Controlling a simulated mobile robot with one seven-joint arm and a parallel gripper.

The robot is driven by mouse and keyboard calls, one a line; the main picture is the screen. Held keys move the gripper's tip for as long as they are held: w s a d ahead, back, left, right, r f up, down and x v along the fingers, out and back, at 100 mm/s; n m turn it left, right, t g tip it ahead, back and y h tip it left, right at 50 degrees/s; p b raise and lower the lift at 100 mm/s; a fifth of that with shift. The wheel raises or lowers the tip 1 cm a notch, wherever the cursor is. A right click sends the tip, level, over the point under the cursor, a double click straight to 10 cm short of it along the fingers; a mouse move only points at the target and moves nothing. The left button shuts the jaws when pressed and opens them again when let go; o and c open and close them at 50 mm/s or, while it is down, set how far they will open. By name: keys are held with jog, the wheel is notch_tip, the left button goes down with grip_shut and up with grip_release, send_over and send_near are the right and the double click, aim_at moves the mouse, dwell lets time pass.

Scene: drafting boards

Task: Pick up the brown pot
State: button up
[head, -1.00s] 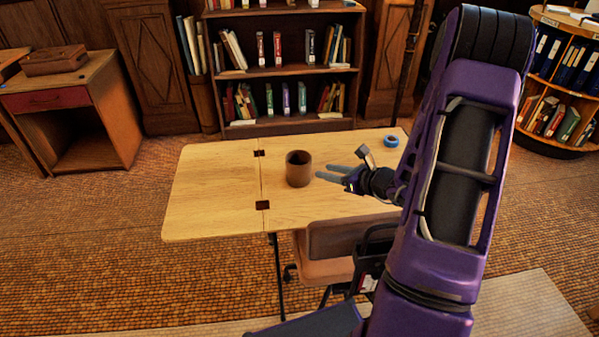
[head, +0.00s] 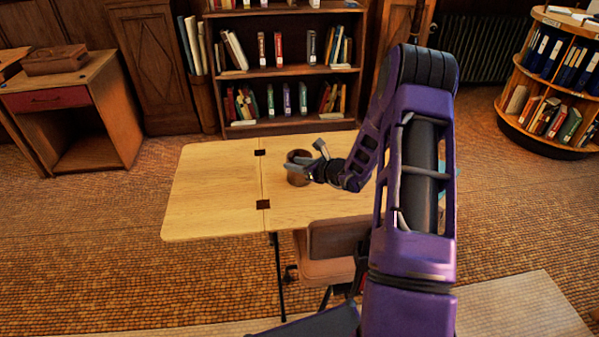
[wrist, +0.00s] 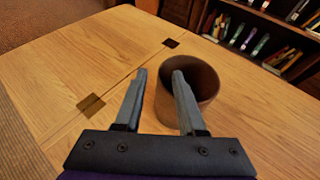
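The brown pot (head: 293,180) stands upright on the light wooden drafting table (head: 215,190), right of the table's seam. It also shows in the wrist view (wrist: 205,82), its open top toward the camera. My gripper (head: 290,166) is at the pot and covers part of it in the head view. In the wrist view my gripper (wrist: 159,74) has its two fingers apart. The left finger is left of the pot, and the right finger overlaps the pot's opening, with the near-left wall showing between them. I cannot tell whether the fingers touch it.
Two dark fittings (head: 263,204) lie along the table's seam. A chair (head: 335,245) stands at the table's near side. A bookshelf (head: 285,75) is behind the table. The table's left half is clear. The blue roll is mostly hidden behind my arm.

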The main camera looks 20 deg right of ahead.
jog(key=shift+w, duration=0.1)
jog(key=shift+c, duration=0.2)
grip_shut()
jog(key=shift+f, duration=0.2)
dwell(1.0)
